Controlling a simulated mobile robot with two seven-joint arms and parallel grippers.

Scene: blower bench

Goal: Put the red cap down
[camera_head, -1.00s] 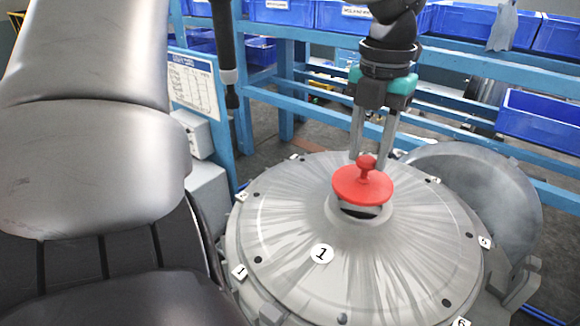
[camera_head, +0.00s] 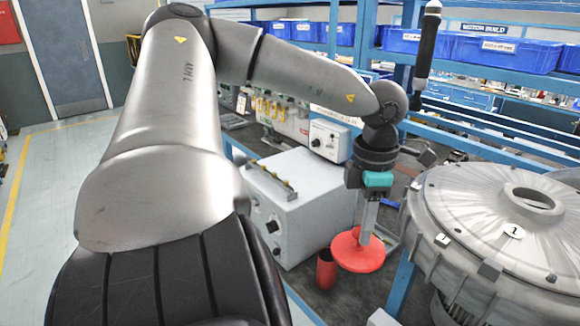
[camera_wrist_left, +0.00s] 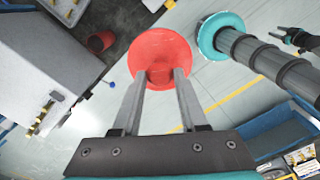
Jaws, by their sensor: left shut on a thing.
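The red cap (camera_head: 358,252) is a round disc, held by my left gripper (camera_head: 366,228) beside the blower housing. In the left wrist view the cap (camera_wrist_left: 160,48) lies between the fingertips of my left gripper (camera_wrist_left: 157,78), which are shut on its knob. The cap is in front of the grey-white box and close to a small red cylinder (camera_head: 326,270); I cannot tell its exact height above the surface. The blower housing (camera_head: 470,222) at the right has an open, uncovered round neck on top.
The grey-white box (camera_head: 305,205) with a handle stands left of the cap. Blue racks with blue bins (camera_head: 495,50) run behind. A dark surface lies under the cap and the red cylinder, which also shows in the left wrist view (camera_wrist_left: 101,41).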

